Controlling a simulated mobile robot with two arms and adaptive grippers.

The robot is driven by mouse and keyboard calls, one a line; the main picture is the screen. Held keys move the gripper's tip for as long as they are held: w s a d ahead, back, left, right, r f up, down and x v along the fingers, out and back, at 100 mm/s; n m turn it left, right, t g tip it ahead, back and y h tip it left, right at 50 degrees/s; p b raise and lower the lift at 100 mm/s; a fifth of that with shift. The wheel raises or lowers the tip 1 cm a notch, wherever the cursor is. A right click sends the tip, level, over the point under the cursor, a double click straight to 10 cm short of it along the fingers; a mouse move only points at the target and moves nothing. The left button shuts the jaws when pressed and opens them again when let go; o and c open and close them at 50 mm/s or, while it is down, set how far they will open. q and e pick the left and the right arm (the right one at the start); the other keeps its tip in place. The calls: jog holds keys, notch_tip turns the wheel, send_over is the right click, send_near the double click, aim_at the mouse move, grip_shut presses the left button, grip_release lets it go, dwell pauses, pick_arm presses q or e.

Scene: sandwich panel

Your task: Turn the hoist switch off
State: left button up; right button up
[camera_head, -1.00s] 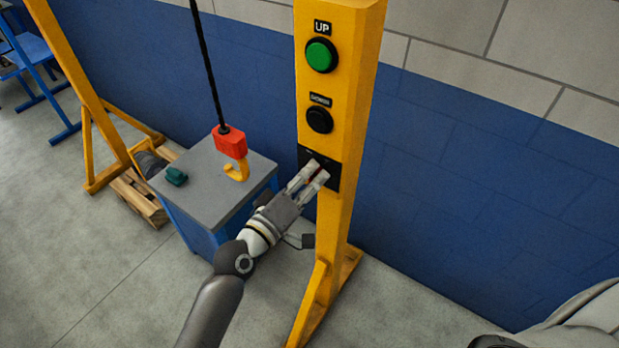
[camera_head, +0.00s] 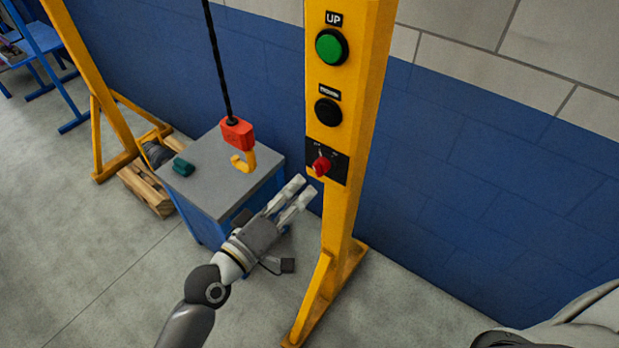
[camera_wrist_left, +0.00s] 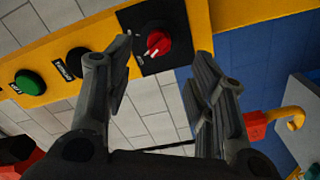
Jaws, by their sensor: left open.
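The red rotary switch (camera_head: 321,166) sits on a black plate (camera_head: 341,166) low on the yellow post, under the black button. In the left wrist view the red switch knob (camera_wrist_left: 156,43) shows beyond the fingers, with a white pointer mark on it. My left gripper (camera_head: 302,188) is open and empty, below and left of the switch, apart from it. In the left wrist view its two fingers (camera_wrist_left: 163,75) stand wide apart with the knob seen between their tips. I cannot read the plate's labels. My right gripper is not in view.
A green UP button (camera_head: 331,46) and a black button (camera_head: 328,112) are above the switch. A red hoist block with a yellow hook (camera_head: 243,162) hangs over a grey-topped blue cabinet (camera_head: 215,196) at left. The blue wall (camera_head: 480,190) is behind the post.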

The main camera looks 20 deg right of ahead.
pick_arm(q)
jog(key=shift+v, duration=2.1)
jog(key=w+a+f+y+b, duration=0.1)
jog(key=w+a+f+y, duration=0.2)
jog(key=f, duration=0.7)
jog(key=a+f+y, duration=0.3)
jog(key=a+f, duration=0.1)
jog(key=f, duration=0.7)
jog(key=s+a+f+g+y, duration=0.1)
jog(key=s+a+f, duration=0.1)
jog(key=a+f, duration=0.35)
jog(key=s+a+f+g+y+b, duration=0.1)
jog(key=s+a+f+y, duration=0.15)
jog(key=f, duration=0.65)
jog(key=s+a+f+g+y, duration=0.1)
jog(key=s+a+f, duration=0.2)
jog(key=f, duration=0.4)
jog(key=s+a+f+m+g+y, duration=0.1)
jog(key=s+a+f+g, duration=0.1)
jog(key=s+f, duration=0.4)
jog(key=s+a+f+m+g+y+b, duration=0.1)
jog(key=s+a+f, duration=0.4)
jog(key=s, duration=0.9)
jog(key=s+a+f+m+g+y+b, duration=0.1)
jog(key=s+a+f+g, duration=0.3)
jog(key=s+f, duration=0.4)
jog(key=s+m, duration=0.1)
jog(key=s, duration=0.2)
jog(key=shift+y, duration=0.35)
